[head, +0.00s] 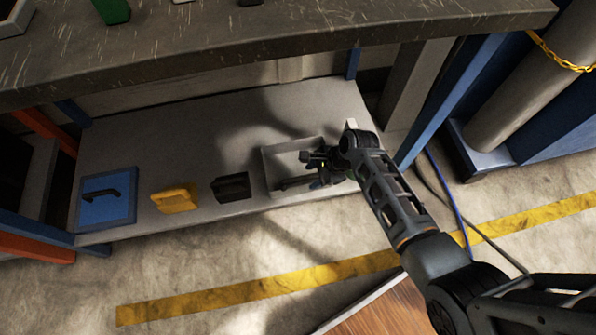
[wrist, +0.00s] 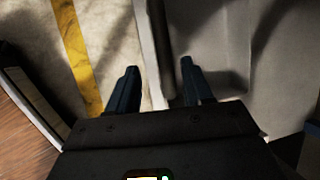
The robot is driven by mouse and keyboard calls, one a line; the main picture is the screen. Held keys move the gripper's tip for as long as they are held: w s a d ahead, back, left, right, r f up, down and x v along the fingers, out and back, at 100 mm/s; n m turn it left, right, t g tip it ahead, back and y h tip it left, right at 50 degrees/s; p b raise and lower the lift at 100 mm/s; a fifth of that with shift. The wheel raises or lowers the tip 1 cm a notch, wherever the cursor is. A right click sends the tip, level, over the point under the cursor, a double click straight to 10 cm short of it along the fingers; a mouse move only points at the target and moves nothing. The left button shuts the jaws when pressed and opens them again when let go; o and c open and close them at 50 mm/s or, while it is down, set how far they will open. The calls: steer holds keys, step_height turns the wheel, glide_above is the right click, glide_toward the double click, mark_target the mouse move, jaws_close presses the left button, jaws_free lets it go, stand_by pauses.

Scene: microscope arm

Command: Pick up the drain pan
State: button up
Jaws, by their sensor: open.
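The drain pan appears to be the shallow grey open tray (head: 266,172) on the lower shelf, right of the other items. Its far and left walls show in the head view; my gripper and arm cover much of its right part. My gripper (head: 318,180) is at the pan's front right. In the wrist view, my gripper (wrist: 158,70) has its two dark fingers apart. A long pan wall (wrist: 160,30) runs between them, with the pan's inside on the right. I cannot tell whether either finger touches the wall.
The grey lower shelf (head: 190,122) also holds a black block-like item (head: 231,187), a yellow item (head: 174,199) and a blue square with a dark handle-like piece (head: 107,198). The dark worktop (head: 280,40) overhangs the shelf. A blue post (head: 450,100) stands to the right.

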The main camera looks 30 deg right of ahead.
mark_target(306, 177)
steer(key=b+x, duration=0.1)
steer(key=x, duration=0.1)
steer(key=b+x, duration=0.1)
steer(key=x, duration=0.1)
steer(key=shift+w+a+f, duration=0.15)
steer(key=shift+w+a, duration=0.15)
steer(key=shift+w, duration=0.15)
steer(key=shift+a+f, duration=0.15)
steer(key=shift+f, duration=0.1)
steer(key=shift+f, duration=0.2)
jaws_close()
stand_by(0.5)
stand_by(1.0)
